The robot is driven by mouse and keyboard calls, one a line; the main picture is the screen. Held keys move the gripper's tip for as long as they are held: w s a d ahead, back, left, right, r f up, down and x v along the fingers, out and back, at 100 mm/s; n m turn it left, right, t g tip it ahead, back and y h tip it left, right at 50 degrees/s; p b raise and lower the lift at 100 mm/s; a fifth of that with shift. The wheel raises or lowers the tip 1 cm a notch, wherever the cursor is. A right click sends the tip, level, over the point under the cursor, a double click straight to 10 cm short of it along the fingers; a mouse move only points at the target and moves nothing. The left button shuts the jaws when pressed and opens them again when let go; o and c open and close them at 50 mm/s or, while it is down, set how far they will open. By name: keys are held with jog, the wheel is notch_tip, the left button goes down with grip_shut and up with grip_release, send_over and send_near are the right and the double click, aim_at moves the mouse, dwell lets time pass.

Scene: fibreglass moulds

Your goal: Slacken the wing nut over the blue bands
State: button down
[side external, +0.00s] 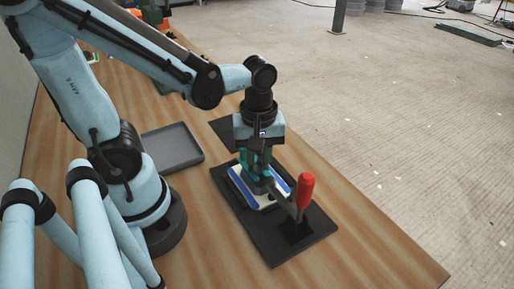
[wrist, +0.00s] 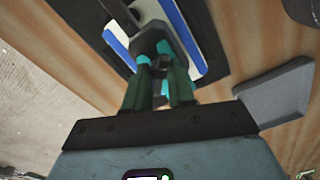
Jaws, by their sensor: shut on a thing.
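The white mould with blue bands (side external: 240,187) sits on a dark base plate (side external: 262,238). In the wrist view the blue bands (wrist: 182,28) run along both sides of the white mould. My gripper (side external: 257,177) points down over the middle of the mould, between the bands. Its green fingers with teal tips (wrist: 158,56) are closed around a small dark piece, which looks like the wing nut (wrist: 158,67). The fingers hide most of it, so its wings and angle cannot be made out.
A clamp with an upright red handle (side external: 305,189) stands on the plate just right of my gripper, its dark bar reaching towards the mould. A grey tray (side external: 172,147) lies on the wooden bench to the left. The bench front is clear.

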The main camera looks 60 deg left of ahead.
aim_at(258, 164)
jog(key=n, duration=0.4)
jog(key=shift+n, duration=1.8)
jog(key=c, duration=0.9)
grip_release()
jog(key=shift+c, duration=0.2)
jog(key=shift+r, duration=0.15)
notch_tip(258, 164, up, 12)
